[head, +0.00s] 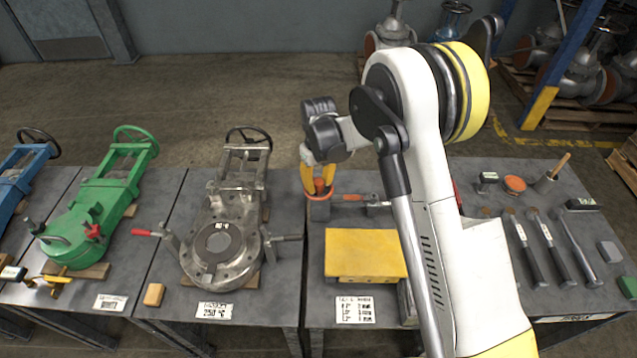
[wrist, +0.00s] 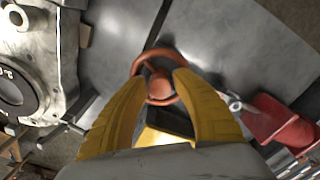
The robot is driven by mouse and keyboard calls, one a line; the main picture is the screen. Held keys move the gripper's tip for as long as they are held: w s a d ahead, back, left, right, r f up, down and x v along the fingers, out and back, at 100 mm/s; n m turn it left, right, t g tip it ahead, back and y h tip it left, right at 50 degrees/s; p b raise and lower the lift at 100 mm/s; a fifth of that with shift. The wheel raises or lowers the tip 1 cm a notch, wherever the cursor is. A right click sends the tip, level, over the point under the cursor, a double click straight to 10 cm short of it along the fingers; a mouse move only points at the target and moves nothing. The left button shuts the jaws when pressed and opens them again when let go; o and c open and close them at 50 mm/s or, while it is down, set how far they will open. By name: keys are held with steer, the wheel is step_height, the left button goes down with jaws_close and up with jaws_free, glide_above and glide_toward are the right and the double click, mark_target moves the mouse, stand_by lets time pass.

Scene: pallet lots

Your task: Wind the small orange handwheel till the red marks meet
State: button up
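The small orange handwheel (wrist: 158,64) has a round rim and a central hub. It sits over a dark block on the grey bench. In the head view the handwheel (head: 320,187) is partly hidden behind my gripper. My gripper (head: 319,179) points down at it with its yellow fingers apart. In the wrist view my gripper (wrist: 163,80) has one finger on each side of the hub, overlapping the lower part of the rim. I cannot tell whether the fingers touch it. I cannot make out the red marks.
A steel valve (head: 220,235) stands left, with a green valve (head: 92,208) beyond it. A yellow block (head: 365,255) lies in front of the handwheel. A red-handled clamp (head: 355,197) is just right of it. Hammers (head: 548,248) lie further right.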

mark_target(318, 182)
steer(key=shift+o, duration=0.8)
step_height(318, 182, up, 12)
